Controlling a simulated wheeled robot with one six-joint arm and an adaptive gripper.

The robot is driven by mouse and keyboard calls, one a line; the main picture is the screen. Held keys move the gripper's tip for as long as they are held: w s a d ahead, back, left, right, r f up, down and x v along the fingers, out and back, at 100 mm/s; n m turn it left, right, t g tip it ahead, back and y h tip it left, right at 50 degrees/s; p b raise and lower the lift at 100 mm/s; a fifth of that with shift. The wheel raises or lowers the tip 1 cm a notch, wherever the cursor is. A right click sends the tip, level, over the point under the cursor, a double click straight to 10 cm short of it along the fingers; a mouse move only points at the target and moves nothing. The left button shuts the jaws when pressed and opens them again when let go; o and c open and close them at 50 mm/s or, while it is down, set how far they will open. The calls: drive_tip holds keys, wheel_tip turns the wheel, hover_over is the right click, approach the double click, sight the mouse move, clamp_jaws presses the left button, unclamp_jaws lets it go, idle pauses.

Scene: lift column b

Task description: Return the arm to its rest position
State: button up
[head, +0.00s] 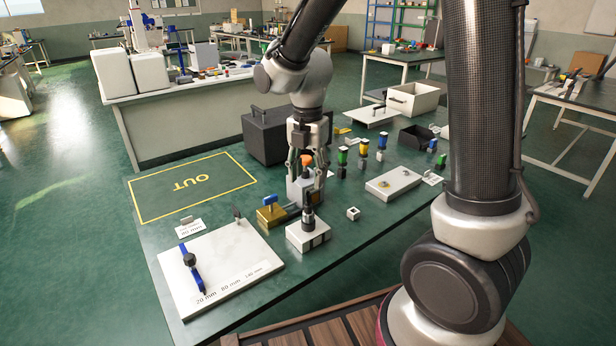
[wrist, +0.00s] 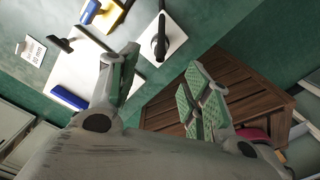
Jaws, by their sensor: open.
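My gripper (head: 307,165) hangs from my arm over the middle of the green table (head: 350,235) in the head view. In the wrist view my gripper (wrist: 163,88) shows two spread fingers with green pads and nothing between them. In the head view an orange knob (head: 307,159) above a white block (head: 300,192) lines up with the fingers. I cannot tell how far apart in depth they are. A white block (head: 303,238) with a black upright tool (head: 308,215) stands in front of the gripper.
A yellow block (head: 271,216) with a blue top and a white board (head: 222,265) with a blue clamp lie at left. A black box (head: 266,135) stands behind. Several coloured upright pieces and a white plate (head: 393,184) are at right. The yellow-outlined OUT area (head: 215,172) is empty.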

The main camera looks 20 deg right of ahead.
idle(0.4)
drive_tip(key=shift+s+m, duration=0.1)
drive_tip(key=shift+m, duration=0.9)
drive_tip(key=shift+s+d+f+m, duration=0.1)
drive_tip(key=shift+s+m, duration=0.05)
drive_tip(key=shift+m, duration=0.45)
drive_tip(key=shift+s+d+m, duration=0.1)
drive_tip(key=shift+s+m, duration=0.05)
drive_tip(key=shift+m, duration=0.45)
drive_tip(key=s+d+r+m+t, duration=0.2)
drive_tip(key=s+d+r+m, duration=0.5)
drive_tip(key=s+m, duration=0.2)
drive_tip(key=s+d+r+m+t, duration=0.2)
drive_tip(key=s+d+r+m, duration=0.5)
drive_tip(key=m, duration=0.6)
drive_tip(key=shift+s+d+r+m, duration=0.2)
drive_tip(key=shift+s+d+m, duration=0.1)
drive_tip(key=shift+s, duration=0.8)
